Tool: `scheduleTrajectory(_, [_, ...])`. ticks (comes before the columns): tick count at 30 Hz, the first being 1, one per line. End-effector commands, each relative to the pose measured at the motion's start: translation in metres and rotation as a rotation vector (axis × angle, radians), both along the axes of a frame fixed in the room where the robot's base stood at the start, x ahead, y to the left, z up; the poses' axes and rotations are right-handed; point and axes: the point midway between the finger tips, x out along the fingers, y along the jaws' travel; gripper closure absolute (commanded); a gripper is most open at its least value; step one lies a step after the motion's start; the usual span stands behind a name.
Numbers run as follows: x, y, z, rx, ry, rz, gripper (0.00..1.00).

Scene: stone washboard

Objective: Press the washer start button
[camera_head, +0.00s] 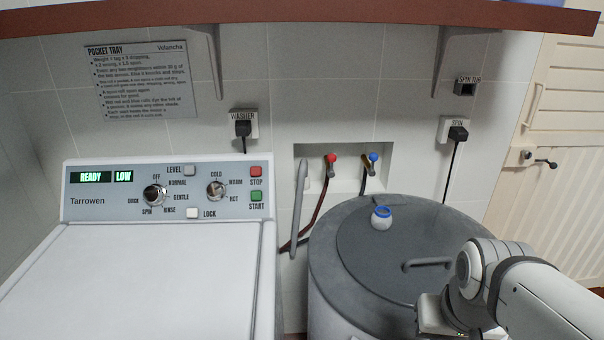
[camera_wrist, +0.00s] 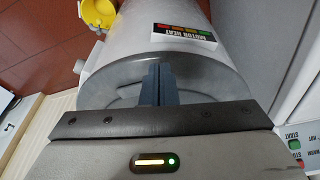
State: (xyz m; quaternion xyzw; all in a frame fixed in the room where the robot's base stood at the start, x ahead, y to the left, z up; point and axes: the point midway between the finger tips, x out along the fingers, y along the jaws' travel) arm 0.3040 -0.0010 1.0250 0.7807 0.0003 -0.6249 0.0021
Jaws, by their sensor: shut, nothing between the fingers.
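The washer (camera_head: 150,270) stands at the left with its lid down. Its green START button (camera_head: 256,196) is at the right end of the control panel (camera_head: 100,203), below the red STOP button (camera_head: 255,171). The display (camera_head: 91,177) reads READY and LOW. In the wrist view the START button (camera_wrist: 294,144) shows at the right edge, partly by my gripper's body. My gripper (camera_wrist: 158,72) is shut and empty, its fingers together in front of the grey spin tub. In the head view my arm is at the lower right, well right of the washer, and the fingertips are hidden.
The round spin tub (camera_head: 330,290) stands right of the washer, with a small blue-rimmed jar (camera_head: 381,218) on its lid. Red and blue taps (camera_head: 331,158) sit in a wall recess. A shelf (camera_head: 300,14) runs above. The space above the washer lid is clear.

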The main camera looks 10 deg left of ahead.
Motion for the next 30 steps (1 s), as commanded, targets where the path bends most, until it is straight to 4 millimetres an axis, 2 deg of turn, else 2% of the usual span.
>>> scheduleTrajectory(5, [0.000,0.000,0.000,-0.001,-0.001,0.001,1.00])
scheduleTrajectory(8, [0.012,-0.002,0.004,-0.025,-0.025,0.023,1.00])
scheduleTrajectory(11, [0.047,-0.002,0.015,-0.096,-0.099,0.105,1.00])
scheduleTrajectory(14, [0.109,-0.001,0.033,-0.205,-0.233,0.253,1.00])
scheduleTrajectory(15, [0.138,0.003,0.042,-0.253,-0.299,0.331,1.00])
scheduleTrajectory(17, [0.183,0.017,0.055,-0.318,-0.405,0.469,1.00])
scheduleTrajectory(18, [0.212,0.031,0.062,-0.352,-0.474,0.565,1.00])
scheduleTrajectory(20, [0.250,0.057,0.072,-0.394,-0.579,0.718,1.00])
scheduleTrajectory(21, [0.272,0.079,0.076,-0.411,-0.649,0.825,1.00])
scheduleTrajectory(23, [0.300,0.115,0.080,-0.420,-0.749,0.987,1.00])
scheduleTrajectory(24, [0.315,0.141,0.081,-0.423,-0.818,1.093,1.00])
scheduleTrajectory(27, [0.333,0.205,0.074,-0.387,-0.965,1.359,1.00])
scheduleTrajectory(30, [0.332,0.257,0.063,-0.319,-1.077,1.582,1.00])
